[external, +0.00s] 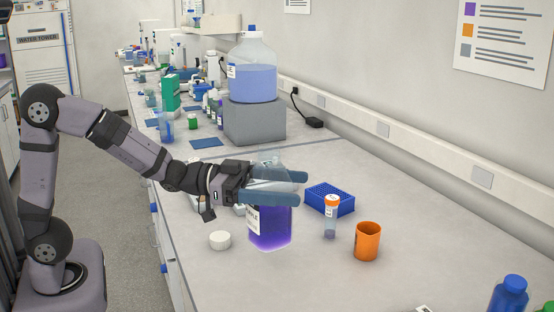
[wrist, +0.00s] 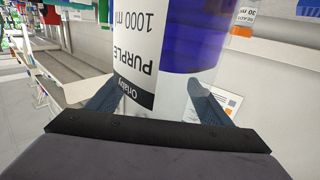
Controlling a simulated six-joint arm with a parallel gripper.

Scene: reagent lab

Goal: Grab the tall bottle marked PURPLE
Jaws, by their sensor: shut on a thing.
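The tall bottle marked PURPLE (external: 270,225) stands on the bench, clear above and filled with purple liquid below. Its white label, reading PURPLE 1000 ml, faces the wrist camera, where the bottle (wrist: 180,45) fills the upper middle. My gripper (external: 300,187) is level at the bottle's upper part, with its blue-grey fingers on either side. In the wrist view my gripper (wrist: 155,100) has a finger on each side of the bottle and is shut on it. The fingers hide part of the bottle's upper body in the external view.
A white cap (external: 220,240) lies left of the bottle. A blue tube rack (external: 330,199), an orange-capped vial (external: 330,218) and an orange cup (external: 368,241) stand to its right. A large blue-filled bottle (external: 252,80) sits on a grey block (external: 254,121) behind. The front bench is mostly clear.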

